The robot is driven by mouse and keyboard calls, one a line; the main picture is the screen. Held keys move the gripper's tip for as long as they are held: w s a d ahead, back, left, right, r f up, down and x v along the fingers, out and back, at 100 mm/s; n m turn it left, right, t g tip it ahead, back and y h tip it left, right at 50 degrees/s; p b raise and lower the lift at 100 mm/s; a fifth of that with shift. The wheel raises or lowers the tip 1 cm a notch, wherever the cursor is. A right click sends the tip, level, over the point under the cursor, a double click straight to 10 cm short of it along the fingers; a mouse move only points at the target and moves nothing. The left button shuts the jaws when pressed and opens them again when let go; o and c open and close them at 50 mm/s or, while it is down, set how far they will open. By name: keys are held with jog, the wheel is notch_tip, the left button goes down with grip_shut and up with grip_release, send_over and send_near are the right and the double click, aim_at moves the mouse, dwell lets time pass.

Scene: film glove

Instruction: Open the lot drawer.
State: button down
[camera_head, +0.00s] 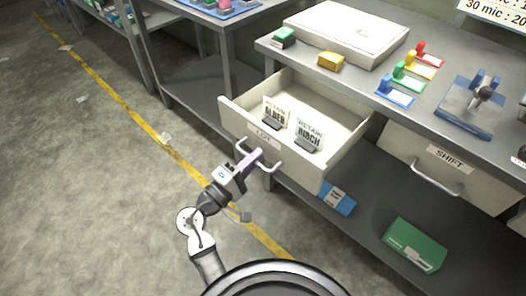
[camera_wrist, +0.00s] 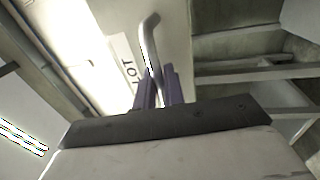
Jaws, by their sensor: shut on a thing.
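The lot drawer (camera_head: 277,155) is a cream drawer under the grey workbench, labelled LOT, and it stands pulled well out in the head view. Two small cards on dark stands, one reading RETAIN ALDER (camera_head: 275,112) and one reading RETAIN BIRCH (camera_head: 309,134), stand inside it. My gripper (camera_head: 257,158) is at the drawer's front, its purple fingers shut on the metal bow handle (camera_head: 269,167). In the wrist view the fingers (camera_wrist: 158,88) close around the handle (camera_wrist: 150,42), beside the LOT label (camera_wrist: 127,72).
A closed SHIFT drawer (camera_head: 447,170) is to the right. A green box (camera_head: 414,245) and a blue box (camera_head: 337,199) lie on the lower shelf. Coloured stamps, a white box (camera_head: 345,32) and a blue device (camera_head: 470,105) stand on the bench top (camera_head: 440,70). The floor at left is mostly clear.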

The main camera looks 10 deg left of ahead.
jog(key=shift+s+a, duration=0.2)
jog(key=shift+s, duration=0.1)
jog(key=c, duration=1.6)
grip_release()
jog(key=shift+c, duration=0.2)
jog(key=b+v, duration=0.2)
jog(key=v, duration=1.1)
jog(key=shift+s+a, duration=0.25)
jog(key=shift+s, duration=0.05)
